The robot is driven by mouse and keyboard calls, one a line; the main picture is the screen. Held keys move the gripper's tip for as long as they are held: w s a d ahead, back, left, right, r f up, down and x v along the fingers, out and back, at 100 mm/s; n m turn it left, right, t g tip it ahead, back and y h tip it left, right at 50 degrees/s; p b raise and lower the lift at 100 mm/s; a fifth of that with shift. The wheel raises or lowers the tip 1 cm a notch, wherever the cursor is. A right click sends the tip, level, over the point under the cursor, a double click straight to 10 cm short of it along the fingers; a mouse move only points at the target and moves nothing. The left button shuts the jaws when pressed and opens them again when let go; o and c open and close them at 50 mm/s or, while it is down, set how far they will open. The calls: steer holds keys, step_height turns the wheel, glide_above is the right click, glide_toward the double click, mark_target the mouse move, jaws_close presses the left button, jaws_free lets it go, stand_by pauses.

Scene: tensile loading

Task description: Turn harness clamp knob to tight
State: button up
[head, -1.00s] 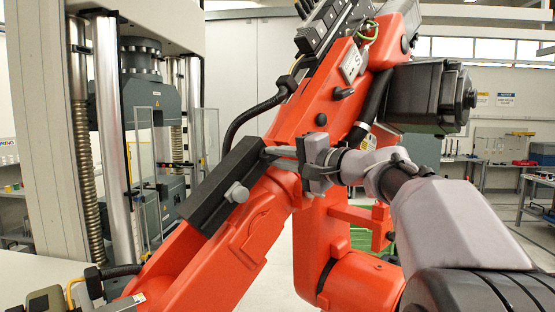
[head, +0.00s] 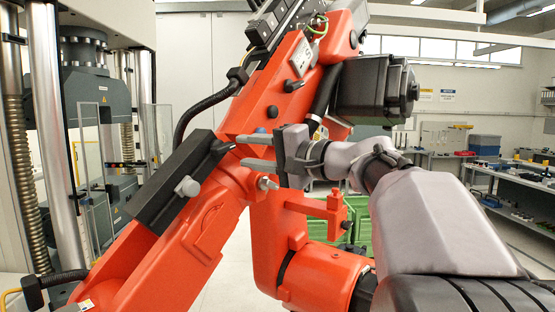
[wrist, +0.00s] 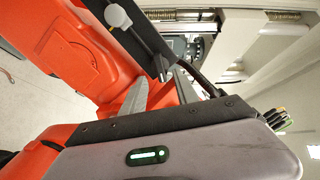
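A dark clamp block (head: 172,183) is fixed on the orange arm. A pale grey round knob (head: 187,187) sticks out of its face, and a short dark stem (head: 223,147) from its upper right end. I cannot tell which of these is the harness clamp knob. My gripper (head: 241,150) is open, its two grey fingers pointing left at the stem. The stem's end lies just beyond the fingertips, and nothing is visibly held. The wrist view shows the pale knob (wrist: 117,16) at the top and the dark stem (wrist: 160,62) near the gap between the fingers.
The orange arm (head: 205,215) stands close around my gripper, with another small knob (head: 266,183) just below the fingers. A black cable (head: 188,118) curves above the clamp block. The testing machine (head: 90,110) stands at the left, and a workbench (head: 500,180) at the far right.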

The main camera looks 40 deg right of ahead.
steer(key=v, duration=1.1)
steer(key=shift+b, duration=0.4)
steer(key=shift+r, duration=0.1)
steer(key=s+a+f+n+g, duration=0.3)
steer(key=a+f+g, duration=0.5)
steer(key=a+f, duration=1.35)
steer(key=s+a+f+n+g+h+b, duration=0.15)
steer(key=s+a+f+n+h, duration=0.3)
steer(key=s+f, duration=0.65)
step_height(320, 180, down, 18)
steer(key=g+b, duration=0.2)
steer(key=b, duration=1.1)
steer(key=shift+s+y, duration=0.35)
steer(key=shift+y, duration=0.1)
steer(key=shift+a, duration=0.1)
